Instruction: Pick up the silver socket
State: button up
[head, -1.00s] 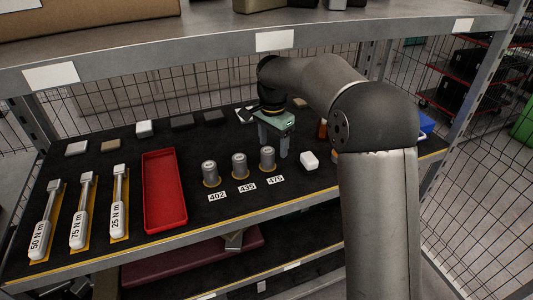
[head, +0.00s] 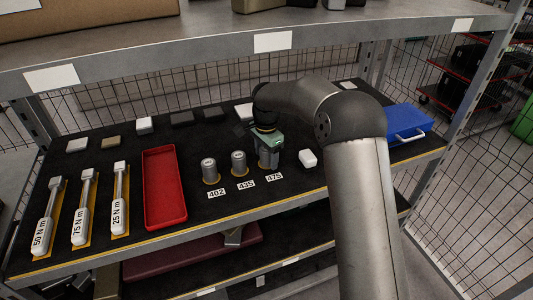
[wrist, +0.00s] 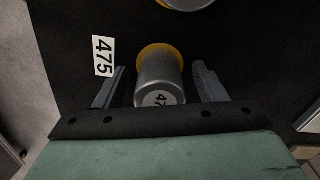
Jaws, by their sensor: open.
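Three silver sockets stand upright in a row on the black shelf mat, each on a yellow ring, behind the labels 402, 435 and 475. The 402 socket (head: 209,169) and the 435 socket (head: 239,163) stand free. My gripper (head: 269,158) is over the 475 socket and hides most of it in the head view. In the wrist view the 475 socket (wrist: 159,82) lies between my two open fingers (wrist: 160,90), with dark gaps on both sides. The 475 label (wrist: 103,56) is beside it. Part of another socket (wrist: 187,3) shows at the top edge.
A red tray (head: 148,216) and three torque wrenches (head: 78,212) lie to the left. A white block (head: 307,158) sits close to the right of my gripper. A blue case (head: 400,126) is at the right end. An upper shelf (head: 220,55) hangs above.

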jog(key=c, duration=1)
jog(key=shift+c, duration=0.9)
jog(key=shift+r, duration=0.2)
